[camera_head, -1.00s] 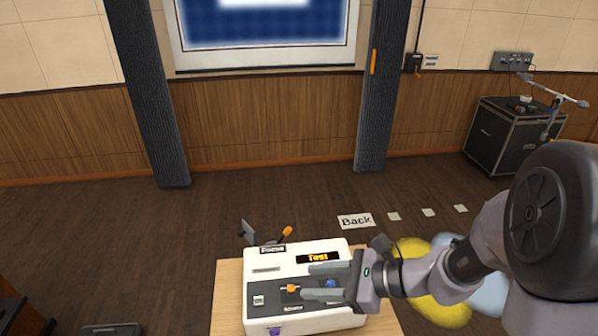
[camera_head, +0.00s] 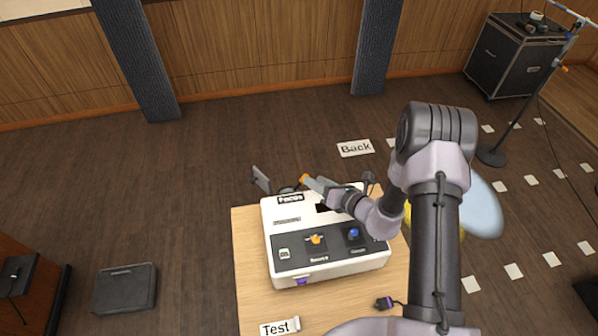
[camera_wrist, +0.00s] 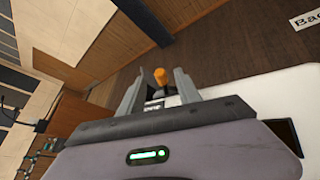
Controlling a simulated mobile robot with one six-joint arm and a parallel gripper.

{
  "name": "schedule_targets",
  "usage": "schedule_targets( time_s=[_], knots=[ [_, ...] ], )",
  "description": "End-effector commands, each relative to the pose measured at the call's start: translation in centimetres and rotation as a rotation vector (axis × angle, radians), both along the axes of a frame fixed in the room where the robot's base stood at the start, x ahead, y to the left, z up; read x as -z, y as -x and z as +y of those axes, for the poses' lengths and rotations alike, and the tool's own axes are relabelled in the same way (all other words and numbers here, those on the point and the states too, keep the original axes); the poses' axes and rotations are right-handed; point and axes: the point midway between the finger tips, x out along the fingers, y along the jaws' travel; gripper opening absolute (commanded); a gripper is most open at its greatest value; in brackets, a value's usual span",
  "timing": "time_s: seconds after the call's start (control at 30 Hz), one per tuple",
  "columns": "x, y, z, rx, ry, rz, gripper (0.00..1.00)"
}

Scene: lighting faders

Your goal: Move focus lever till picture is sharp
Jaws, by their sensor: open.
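The focus lever, with an orange knob (camera_head: 304,179), is at the back edge of the white console (camera_head: 283,211), by the "Focus" label. My gripper (camera_head: 312,184) is open and has its fingertips at the knob. In the wrist view, the orange knob (camera_wrist: 160,76) appears between the two fingers of my gripper (camera_wrist: 158,85), with gaps on both sides. I cannot tell how deep between the fingers it is. The lower part of the lever is mostly hidden. The projected picture is outside both current views.
The console stands on a wooden table (camera_head: 250,270). Its front panel has an orange control (camera_head: 316,239) and a blue knob (camera_head: 353,233). A grey plate (camera_head: 261,179) stands left of the lever. A "Test" card (camera_head: 280,327) lies in front.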

Motion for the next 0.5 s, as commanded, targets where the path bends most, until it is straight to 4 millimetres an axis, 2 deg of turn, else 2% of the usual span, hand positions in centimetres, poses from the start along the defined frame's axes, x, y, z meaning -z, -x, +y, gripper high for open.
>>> schedule_targets(
  time_s=[0.2, 0.33, 0.5],
  knots=[
    [1.8, -3.8, 3.3, -0.003, 0.001, -0.002, 0.40],
    [2.5, -5.2, 4.5, -0.002, 0.000, -0.001, 0.40],
    [2.7, -5.9, 5.1, -0.001, 0.001, 0.000, 0.40]
  ],
)
